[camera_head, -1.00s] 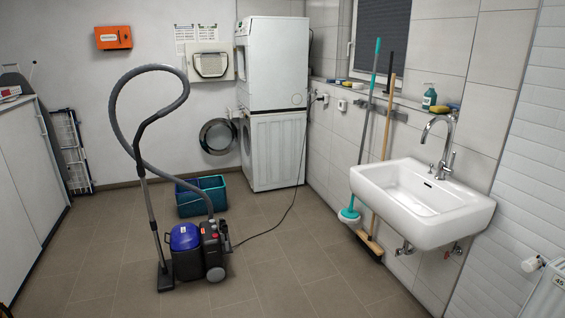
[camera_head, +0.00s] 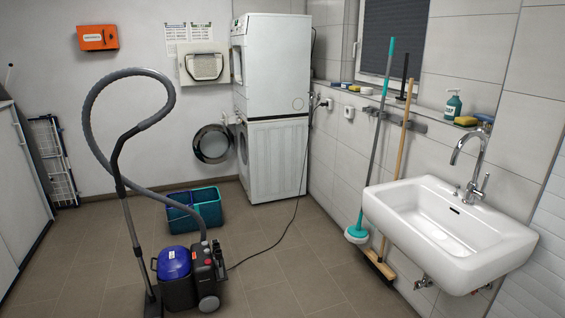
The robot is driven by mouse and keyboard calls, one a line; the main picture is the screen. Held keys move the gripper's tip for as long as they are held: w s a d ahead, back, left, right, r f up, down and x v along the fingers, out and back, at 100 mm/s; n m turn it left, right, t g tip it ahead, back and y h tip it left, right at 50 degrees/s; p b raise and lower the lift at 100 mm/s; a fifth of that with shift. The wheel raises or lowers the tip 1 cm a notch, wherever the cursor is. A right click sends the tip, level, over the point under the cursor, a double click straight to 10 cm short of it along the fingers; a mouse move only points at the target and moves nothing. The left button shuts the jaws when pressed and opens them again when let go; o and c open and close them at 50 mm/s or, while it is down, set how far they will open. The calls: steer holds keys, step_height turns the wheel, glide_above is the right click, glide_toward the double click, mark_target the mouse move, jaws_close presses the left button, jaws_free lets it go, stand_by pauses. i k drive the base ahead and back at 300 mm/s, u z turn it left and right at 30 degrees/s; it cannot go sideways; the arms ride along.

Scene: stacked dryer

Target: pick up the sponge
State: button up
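A yellow sponge-like block (camera_head: 466,121) lies on the tiled ledge above the sink, just right of a green soap bottle (camera_head: 453,104). A small blue item (camera_head: 484,118) lies at its right. My gripper is not in view.
A white sink (camera_head: 450,222) with a tall tap juts out below the ledge. A vacuum cleaner (camera_head: 188,272) and a teal bucket (camera_head: 196,206) stand on the floor. A power cord crosses the floor.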

mark_target(354, 88)
steer(key=i, duration=4.7)
steer(key=u, duration=0.55)
